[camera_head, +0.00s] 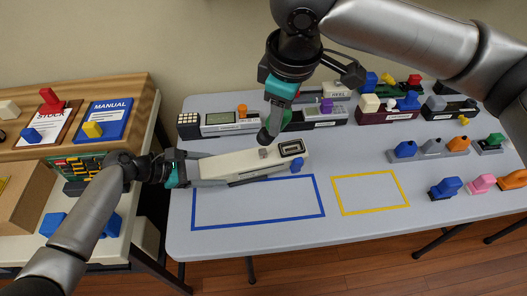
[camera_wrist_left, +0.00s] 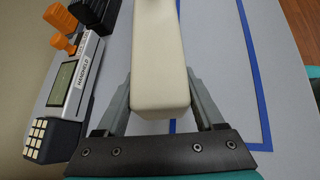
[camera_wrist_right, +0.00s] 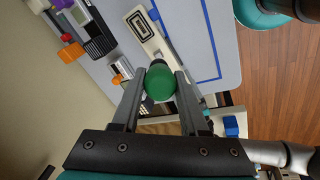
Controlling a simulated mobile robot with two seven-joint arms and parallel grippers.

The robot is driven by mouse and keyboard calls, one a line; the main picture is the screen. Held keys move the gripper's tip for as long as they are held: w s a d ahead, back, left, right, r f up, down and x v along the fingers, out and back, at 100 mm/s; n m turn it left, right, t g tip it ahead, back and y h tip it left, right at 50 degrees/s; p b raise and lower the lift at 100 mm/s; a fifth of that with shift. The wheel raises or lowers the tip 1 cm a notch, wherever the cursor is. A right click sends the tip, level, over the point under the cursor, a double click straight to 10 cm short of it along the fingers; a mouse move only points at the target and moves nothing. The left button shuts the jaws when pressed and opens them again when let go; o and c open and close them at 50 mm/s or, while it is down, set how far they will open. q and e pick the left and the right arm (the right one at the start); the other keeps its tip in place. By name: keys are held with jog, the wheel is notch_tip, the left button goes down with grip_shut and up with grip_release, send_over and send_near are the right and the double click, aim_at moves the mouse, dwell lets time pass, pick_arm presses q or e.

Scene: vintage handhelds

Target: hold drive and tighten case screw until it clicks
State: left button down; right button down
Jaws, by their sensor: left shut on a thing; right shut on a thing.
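The long cream drive (camera_head: 235,163) lies at the table's left side, a dark square port at its right end. My left gripper (camera_head: 190,170) is shut on its left end; the left wrist view shows the cream body (camera_wrist_left: 160,70) between the two fingers. My right gripper (camera_head: 275,118) is above the drive, pointing down. It is shut on a round green handle (camera_wrist_right: 159,82), seen end-on in the right wrist view.
A blue outlined rectangle (camera_head: 260,221) and a yellow one (camera_head: 371,210) are empty in front. Several handhelds, such as the grey one (camera_head: 222,130), stand behind. A wooden shelf (camera_head: 140,92) with manuals is left. Coloured pieces stand at the right.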

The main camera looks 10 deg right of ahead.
pick_arm(q)
jog(key=shift+s+a+f, duration=0.1)
jog(key=shift+s+f, duration=0.2)
jog(key=shift+f, duration=0.2)
pick_arm(e)
jog(key=shift+r, duration=0.15)
pick_arm(q)
jog(key=shift+c, duration=2.2)
grip_release()
jog(key=o, duration=0.3)
jog(key=shift+w, duration=0.2)
pick_arm(e)
jog(key=shift+w, duration=0.1)
pick_arm(q)
jog(key=shift+o, duration=0.7)
jog(key=shift+r, duration=0.25)
jog(key=v, duration=0.7)
jog(key=shift+r, duration=0.25)
jog(key=shift+a, duration=0.15)
jog(key=v, duration=1.2)
jog(key=shift+s, duration=0.1)
